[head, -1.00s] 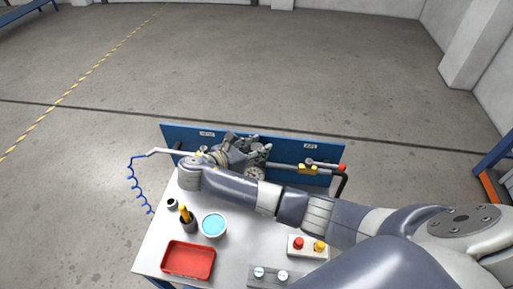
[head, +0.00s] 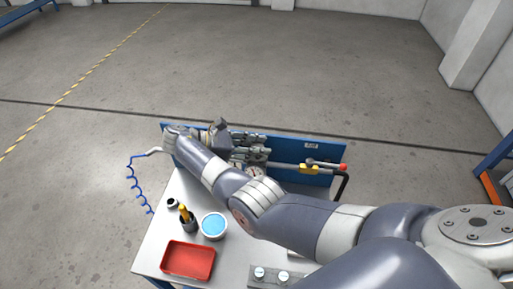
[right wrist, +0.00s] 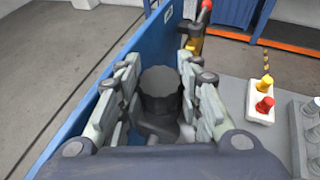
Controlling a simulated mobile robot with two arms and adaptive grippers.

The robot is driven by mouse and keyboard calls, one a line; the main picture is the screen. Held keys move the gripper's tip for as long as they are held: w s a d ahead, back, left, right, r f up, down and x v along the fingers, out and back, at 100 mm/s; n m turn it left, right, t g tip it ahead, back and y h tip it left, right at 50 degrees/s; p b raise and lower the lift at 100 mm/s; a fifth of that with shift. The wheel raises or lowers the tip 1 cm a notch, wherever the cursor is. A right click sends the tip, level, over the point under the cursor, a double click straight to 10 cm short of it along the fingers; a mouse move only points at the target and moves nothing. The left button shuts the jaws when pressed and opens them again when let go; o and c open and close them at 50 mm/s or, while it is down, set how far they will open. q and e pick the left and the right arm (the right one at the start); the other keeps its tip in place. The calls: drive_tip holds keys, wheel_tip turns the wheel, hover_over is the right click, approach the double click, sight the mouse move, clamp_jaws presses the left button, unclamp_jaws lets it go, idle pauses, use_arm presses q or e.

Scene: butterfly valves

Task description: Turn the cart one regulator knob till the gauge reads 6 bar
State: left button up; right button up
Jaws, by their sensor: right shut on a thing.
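The dark ribbed regulator knob (right wrist: 160,90) sits between the two fingers of my right gripper (right wrist: 160,76) in the right wrist view. The right gripper is shut on it, with finger pads on both sides. In the head view the right gripper (head: 250,147) reaches along the blue panel (head: 325,172) at the back of the cart, and the knob is hidden there. A round gauge (head: 255,172) shows just below the gripper, partly covered by my arm. Its reading is too small to tell. My left gripper is not in view.
A yellow valve (head: 309,169) with a red-ended lever sits on the pipe to the right. A button box (right wrist: 262,101) shows in the wrist view.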

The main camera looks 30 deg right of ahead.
drive_tip(key=shift+w+d+r+m+g, duration=0.1)
drive_tip(key=shift+r+m+g, duration=0.1)
drive_tip(key=shift+m+g, duration=0.5)
idle(0.4)
drive_tip(key=o, duration=0.8)
drive_tip(key=shift+f, duration=0.1)
drive_tip(key=shift+n+t, duration=1)
